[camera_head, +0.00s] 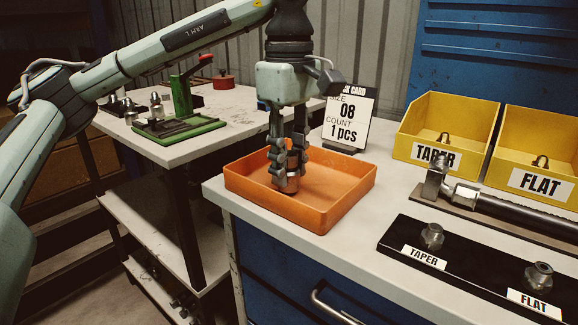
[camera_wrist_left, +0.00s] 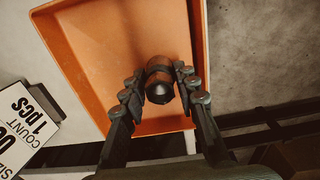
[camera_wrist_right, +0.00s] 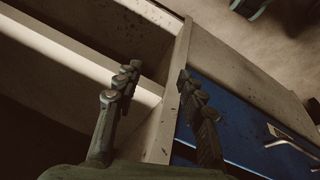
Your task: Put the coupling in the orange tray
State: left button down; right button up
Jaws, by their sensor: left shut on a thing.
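The orange tray (camera_head: 335,183) sits on the light bench top in the head view. It also shows in the left wrist view (camera_wrist_left: 85,40). My left gripper (camera_head: 288,165) points down into the tray and is shut on the coupling (camera_head: 289,184), a short metal cylinder. In the left wrist view the dark, round-ended coupling (camera_wrist_left: 160,85) sits between the fingers over the tray. I cannot tell whether it touches the tray floor. My right gripper (camera_wrist_right: 155,85) shows only in the right wrist view, with its fingers apart and nothing between them.
A card reading size 08, count 1 pcs (camera_head: 348,117) stands behind the tray. Yellow bins (camera_head: 447,130) stand at the right. A black block (camera_head: 460,262) with two fittings lies in front. A long black-handled tool (camera_head: 510,208) lies between. A green fixture (camera_head: 178,128) is on the far table.

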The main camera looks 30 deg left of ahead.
pick_arm(q)
jog(key=shift+f, duration=0.25)
jog(key=shift+f, duration=0.15)
pick_arm(e)
jog(key=shift+s+f, duration=0.1)
jog(key=shift+f, duration=0.05)
pick_arm(q)
jog(key=shift+f, duration=0.1)
jog(key=c, duration=1.2)
grip_release()
jog(key=shift+o, duration=0.2)
pick_arm(e)
jog(key=shift+r, duration=0.5)
pick_arm(q)
jog(key=shift+r, duration=0.2)
